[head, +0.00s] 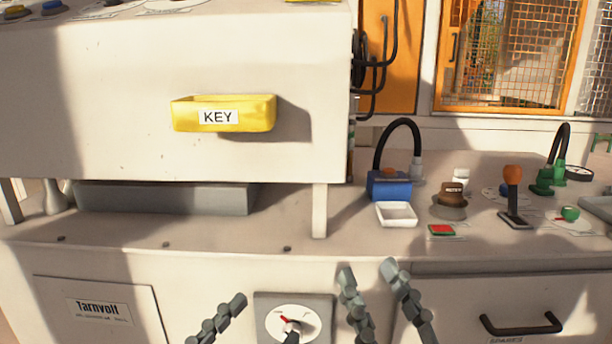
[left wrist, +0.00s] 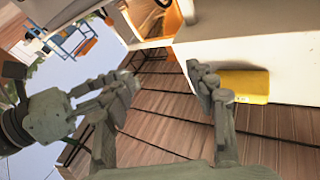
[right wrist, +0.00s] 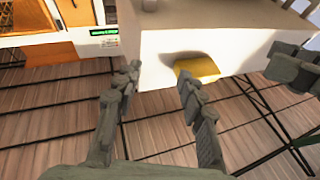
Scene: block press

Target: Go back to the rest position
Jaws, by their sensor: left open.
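My left gripper is open and empty in the left wrist view (left wrist: 165,80), its two fingers well apart. In the head view one of its fingers shows at the bottom, left of the dial; the rest is mostly cut off by the frame edge. My right gripper (head: 367,267) is at the bottom middle of the head view, right of the dial, fingers pointing up. It is open with nothing between its fingers, as the right wrist view (right wrist: 157,80) also shows. Both grippers appear in front of the bench's front face.
A yellow KEY tray (head: 250,114) is on the front of the white upper housing (head: 90,110). A dial (head: 298,318) is on the bench front, a drawer handle (head: 521,324) to its right. A blue device (head: 388,186), a white dish (head: 397,215) and an orange-topped lever (head: 512,192) stand on the bench.

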